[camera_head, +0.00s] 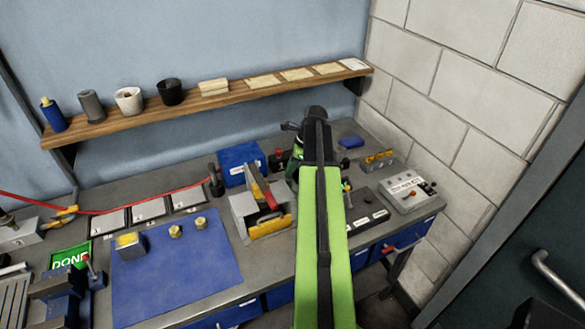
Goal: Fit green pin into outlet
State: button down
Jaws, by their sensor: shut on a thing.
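My green arm reaches up the middle of the picture over the bench. My gripper (297,152) is at its far end, mostly hidden behind the arm's dark joint, above the back of the bench. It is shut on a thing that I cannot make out. I cannot pick out the green pin with certainty; a small green and yellow bit (347,186) shows just right of the arm. I cannot tell which part is the outlet. A grey and yellow device with a red handle (262,208) stands left of the arm.
Right of the arm are a black box (368,216), a grey control box (408,192) and a holder with yellow pieces (380,158). A blue box (240,163) stands behind the device. A mostly clear blue mat (180,275) lies left. A wooden shelf (225,98) runs along the wall.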

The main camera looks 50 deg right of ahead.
jog(key=shift+f, duration=0.3)
jog(key=c, duration=1.1)
grip_release()
jog(key=shift+r, duration=0.1)
jog(key=o, duration=0.4)
jog(key=shift+c, duration=0.2)
jog(key=shift+w, duration=0.1)
jog(key=shift+d+r+p, duration=0.15)
jog(key=shift+r+p, duration=0.7)
jog(key=shift+r, duration=0.1)
jog(key=shift+p+v, duration=2.35)
jog(key=shift+v, duration=0.2)
jog(key=shift+s, duration=0.2)
